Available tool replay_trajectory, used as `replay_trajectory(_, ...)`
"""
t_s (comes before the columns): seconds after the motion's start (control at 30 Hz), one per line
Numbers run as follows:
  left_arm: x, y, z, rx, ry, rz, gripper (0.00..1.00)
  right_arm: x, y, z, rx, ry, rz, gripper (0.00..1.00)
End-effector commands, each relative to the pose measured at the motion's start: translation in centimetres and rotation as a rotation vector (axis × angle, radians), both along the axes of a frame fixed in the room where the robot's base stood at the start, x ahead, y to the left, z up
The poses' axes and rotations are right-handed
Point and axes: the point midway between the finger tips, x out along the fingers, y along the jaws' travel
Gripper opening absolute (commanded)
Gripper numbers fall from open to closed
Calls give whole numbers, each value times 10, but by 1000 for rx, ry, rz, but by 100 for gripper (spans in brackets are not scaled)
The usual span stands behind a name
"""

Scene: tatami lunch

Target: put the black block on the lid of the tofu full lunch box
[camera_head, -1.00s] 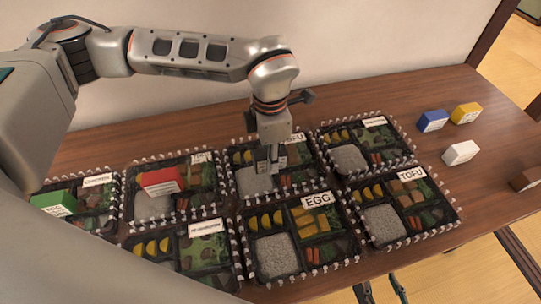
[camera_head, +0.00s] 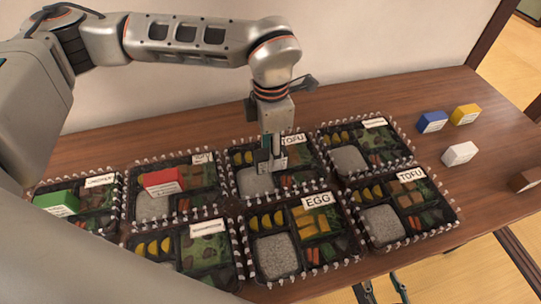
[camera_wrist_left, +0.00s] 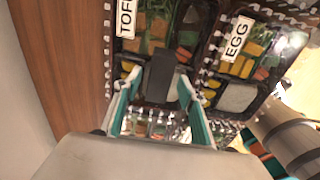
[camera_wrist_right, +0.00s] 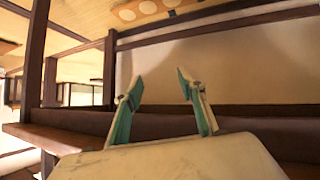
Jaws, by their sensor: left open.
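The black block (camera_wrist_left: 160,72) is dark grey and sits between the spread fingers of my left gripper (camera_wrist_left: 158,84). In the head view the block (camera_head: 263,160) is over the back-middle lunch box (camera_head: 234,185), labelled TOFU, and appears to rest on its lid. My left gripper (camera_head: 272,146) is open right at the block and partly hides it. A second TOFU box (camera_head: 372,245) is at the front right, with no block on it. My right gripper (camera_wrist_right: 158,78) is open and empty, away from the table.
The EGG box (camera_head: 247,272) is just in front. A red block (camera_head: 163,181) and a green block (camera_head: 58,203) lie on boxes to the left. Blue (camera_head: 432,121), yellow (camera_head: 466,113), white (camera_head: 460,153) and brown (camera_head: 525,180) blocks stand on the table at right.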

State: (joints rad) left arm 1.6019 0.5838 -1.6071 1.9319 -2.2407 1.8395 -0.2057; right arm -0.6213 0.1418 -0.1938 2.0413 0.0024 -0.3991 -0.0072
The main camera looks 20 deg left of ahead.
Motion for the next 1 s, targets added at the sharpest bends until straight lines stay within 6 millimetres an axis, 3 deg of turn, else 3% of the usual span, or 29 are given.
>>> replay_trajectory(0.03, 2, 0, 16, -1, -9, 0, 41, 1, 0, 4, 2, -4, -1, 40)
replay_trajectory(0.2, 1, 0, 50, 0, -7, -1, 41, 1, 1, 6, 7, -3, 0, 40)
replay_trajectory(0.4, 1, 0, 77, 0, -4, 0, 41, -3, 3, 4, 10, 6, 0, 40)
replay_trajectory(0.6, 0, 0, 87, 1, -1, -1, 41, -7, 3, 0, 10, 17, 0, 40)
replay_trajectory(1.0, 0, 0, 87, 1, -1, -1, 41, -6, 3, 3, 10, 11, 0, 40)
